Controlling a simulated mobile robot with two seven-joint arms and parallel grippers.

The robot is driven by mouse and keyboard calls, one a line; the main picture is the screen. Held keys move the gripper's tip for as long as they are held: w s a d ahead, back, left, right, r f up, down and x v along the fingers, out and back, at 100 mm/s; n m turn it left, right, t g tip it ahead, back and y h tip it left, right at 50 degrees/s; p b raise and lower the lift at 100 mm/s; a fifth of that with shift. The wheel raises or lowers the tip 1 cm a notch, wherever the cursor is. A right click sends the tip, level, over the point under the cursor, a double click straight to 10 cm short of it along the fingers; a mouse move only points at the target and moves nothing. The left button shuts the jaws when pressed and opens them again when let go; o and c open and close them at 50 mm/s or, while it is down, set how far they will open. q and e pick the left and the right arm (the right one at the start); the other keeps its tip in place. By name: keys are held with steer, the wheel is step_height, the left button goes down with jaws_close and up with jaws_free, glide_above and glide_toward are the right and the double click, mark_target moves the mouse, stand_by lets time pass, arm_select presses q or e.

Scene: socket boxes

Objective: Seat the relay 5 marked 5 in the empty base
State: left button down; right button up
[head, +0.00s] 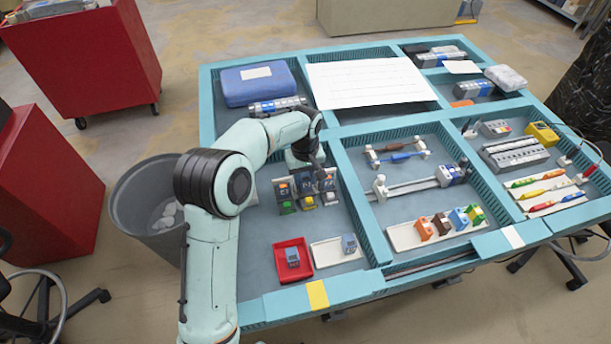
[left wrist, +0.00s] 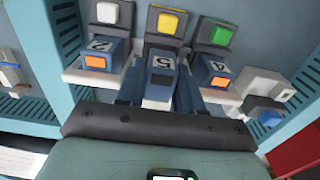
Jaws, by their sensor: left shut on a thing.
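In the left wrist view, the relay marked 5 (left wrist: 162,64), a blue-grey block with a dark window, sits between the two fingers of my left gripper (left wrist: 160,92), which is shut on it. It lines up with the middle base, with the yellow button (left wrist: 167,24); I cannot tell whether it is fully seated. Relay 3 (left wrist: 103,47) stands in the white-button base and relay 4 (left wrist: 214,66) in the green-button base, both with orange windows. In the head view my left gripper (head: 308,168) is over this row, partly hiding the relays. My right gripper is not in view.
In front of the row, a red tray (head: 277,248) and a white tray (head: 325,254) each hold a small relay. A blue case (head: 254,84) and white sheet (head: 370,80) lie behind. Teal dividers separate the compartments. A grey bin (head: 139,200) stands left of the table.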

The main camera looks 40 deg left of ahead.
arm_select(q)
steer(key=shift+f+b, duration=0.35)
steer(key=shift+f, duration=0.4)
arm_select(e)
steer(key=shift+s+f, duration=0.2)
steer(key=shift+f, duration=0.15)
arm_select(q)
steer(key=c, duration=0.6)
jaws_free()
steer(key=shift+c, duration=1)
steer(key=shift+r, duration=0.25)
steer(key=shift+o, duration=0.8)
step_height(320, 180, up, 8)
steer(key=p, duration=0.4)
steer(key=shift+f, duration=0.4)
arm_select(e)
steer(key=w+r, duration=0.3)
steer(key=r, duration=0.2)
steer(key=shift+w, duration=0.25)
